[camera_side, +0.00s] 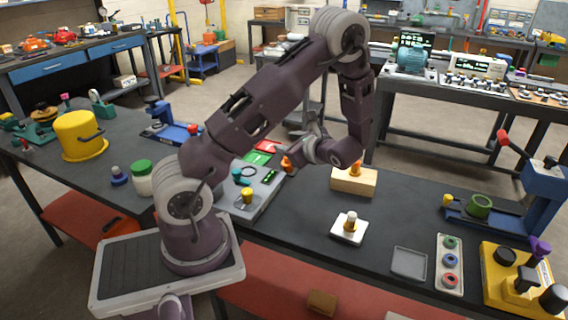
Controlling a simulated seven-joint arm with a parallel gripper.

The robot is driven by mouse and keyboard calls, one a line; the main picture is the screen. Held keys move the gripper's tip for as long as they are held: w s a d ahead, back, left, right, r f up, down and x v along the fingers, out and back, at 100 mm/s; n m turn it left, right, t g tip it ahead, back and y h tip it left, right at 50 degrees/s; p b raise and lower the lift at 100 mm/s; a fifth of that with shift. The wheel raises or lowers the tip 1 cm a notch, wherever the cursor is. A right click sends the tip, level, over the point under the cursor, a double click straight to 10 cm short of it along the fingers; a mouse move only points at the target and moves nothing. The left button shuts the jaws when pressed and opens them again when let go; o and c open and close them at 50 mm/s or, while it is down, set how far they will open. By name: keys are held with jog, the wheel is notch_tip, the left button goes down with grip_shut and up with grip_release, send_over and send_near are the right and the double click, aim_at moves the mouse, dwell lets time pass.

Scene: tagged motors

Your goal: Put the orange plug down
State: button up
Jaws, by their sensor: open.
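My gripper (296,150) is at the end of the bent arm, over the far right end of a grey panel (250,206). It is open. A small orange piece (287,163) shows right beside its fingers; I cannot tell whether they touch it. Another orange plug-like piece (355,168) stands upright in a light wooden block (340,183), to the right of the gripper and apart from it. The fingers are small and partly hidden by the wrist.
The panel carries green and red pads (267,147) and a yellow knob (247,195). A white square base with a peg (347,236) stands in front of the wooden block. A grey tray (409,262) and a strip with coloured rings (449,264) lie right. Dark bench top between is clear.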

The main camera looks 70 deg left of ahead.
jog(key=s+d+r+n+t+h, duration=0.2)
jog(key=s+d+r+n+h, duration=0.2)
jog(key=d, duration=0.6)
jog(key=s+d+r+n+t+h, duration=0.3)
jog(key=s+d+r+h, duration=0.2)
jog(key=d, duration=0.5)
jog(key=s+d+r+n+t+h, duration=0.2)
jog(key=s+d+r+n+h, duration=0.2)
jog(key=d, duration=0.7)
notch_tip(320, 180, up, 3)
jog(key=shift+s+f+n+t+h, duration=0.1)
jog(key=shift+s+n+t+h, duration=0.1)
jog(key=shift+n+t+h, duration=0.15)
